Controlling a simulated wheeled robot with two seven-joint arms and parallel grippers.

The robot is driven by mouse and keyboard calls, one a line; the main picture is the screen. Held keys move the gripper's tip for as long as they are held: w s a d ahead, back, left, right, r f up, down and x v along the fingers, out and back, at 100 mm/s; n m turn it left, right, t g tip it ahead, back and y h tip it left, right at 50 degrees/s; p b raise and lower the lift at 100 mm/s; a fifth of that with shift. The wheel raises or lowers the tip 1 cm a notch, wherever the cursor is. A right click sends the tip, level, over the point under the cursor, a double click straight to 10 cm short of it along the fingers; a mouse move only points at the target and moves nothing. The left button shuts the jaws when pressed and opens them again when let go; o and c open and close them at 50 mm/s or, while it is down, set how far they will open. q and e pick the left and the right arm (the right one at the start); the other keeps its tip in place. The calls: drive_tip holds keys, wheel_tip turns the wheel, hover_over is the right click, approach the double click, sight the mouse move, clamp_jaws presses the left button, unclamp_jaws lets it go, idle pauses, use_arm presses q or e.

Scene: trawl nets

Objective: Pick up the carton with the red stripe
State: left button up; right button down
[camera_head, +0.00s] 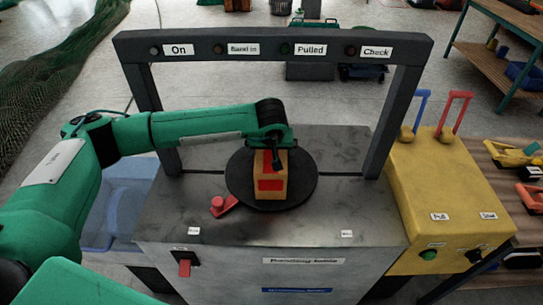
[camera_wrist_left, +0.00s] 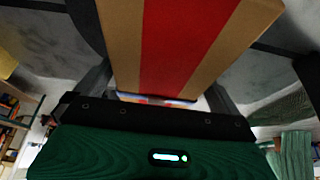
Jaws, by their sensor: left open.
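The tan carton with the red stripe (camera_head: 270,185) stands upright on the round black turntable (camera_head: 237,184) of the grey machine. In the left wrist view the carton (camera_wrist_left: 180,45) fills the upper middle, its red stripe running down its face. My left gripper (camera_head: 274,153) is at the top of the carton, reaching in from the left. Its jaws are open, with a dark finger on each side of the carton in the wrist view. Whether a finger touches the carton cannot be told. My right gripper is not in view.
A dark frame with labelled lamps (camera_head: 265,34) arches over the turntable. A red lever (camera_head: 222,207) sits at the turntable's front left. A yellow box (camera_head: 440,185) with blue and red handles stands at the right. A blue bin (camera_head: 105,215) stands left of the machine.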

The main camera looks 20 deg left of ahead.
use_arm(q)
drive_tip(key=shift+x, duration=1.2)
drive_tip(key=shift+r, duration=0.1)
drive_tip(key=c, duration=1)
drive_tip(key=shift+w, duration=0.1)
drive_tip(key=c, duration=0.4)
drive_tip(key=shift+r, duration=0.15)
drive_tip(key=shift+c, duration=0.2)
